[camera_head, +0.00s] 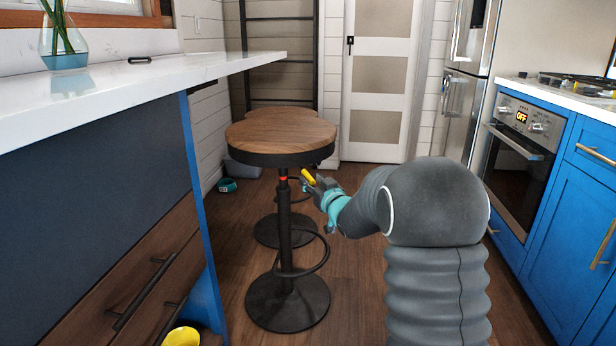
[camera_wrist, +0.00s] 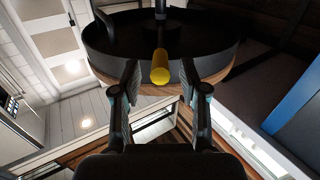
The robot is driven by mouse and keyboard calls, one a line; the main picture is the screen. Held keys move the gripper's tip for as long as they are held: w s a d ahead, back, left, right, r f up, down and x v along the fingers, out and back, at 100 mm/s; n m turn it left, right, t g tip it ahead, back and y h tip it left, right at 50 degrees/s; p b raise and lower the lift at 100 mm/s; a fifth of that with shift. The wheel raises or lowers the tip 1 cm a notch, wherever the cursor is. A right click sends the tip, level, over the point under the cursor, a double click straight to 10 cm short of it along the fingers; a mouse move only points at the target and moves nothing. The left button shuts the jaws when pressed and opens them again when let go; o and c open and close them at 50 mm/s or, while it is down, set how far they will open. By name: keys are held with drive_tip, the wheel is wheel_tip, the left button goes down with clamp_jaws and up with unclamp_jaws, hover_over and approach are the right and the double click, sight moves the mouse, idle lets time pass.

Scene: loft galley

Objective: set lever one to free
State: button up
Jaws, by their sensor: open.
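The lever (camera_head: 308,177) has a yellow end and sits under the wooden seat of the front bar stool (camera_head: 280,134), to the right of its black post. A small red mark (camera_head: 283,178) shows on the post. In the wrist view the yellow lever end (camera_wrist: 160,66) appears between the two fingers, with a gap on each side. My gripper (camera_head: 318,186) is open and just right of the post, below the seat. In the wrist view its fingers (camera_wrist: 159,78) stand apart. I cannot tell which setting the lever is in.
A second stool (camera_head: 268,230) stands behind the first. A white counter (camera_head: 150,75) with a vase (camera_head: 64,40) is at left, above drawers. A yellow bowl (camera_head: 182,337) is low at left. Blue cabinets (camera_head: 566,215) and an oven (camera_head: 520,150) line the right. Floor is open between.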

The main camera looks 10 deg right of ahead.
sight(308, 177)
drive_tip(key=shift+x, duration=1.9)
drive_tip(key=shift+c, duration=0.2)
clamp_jaws()
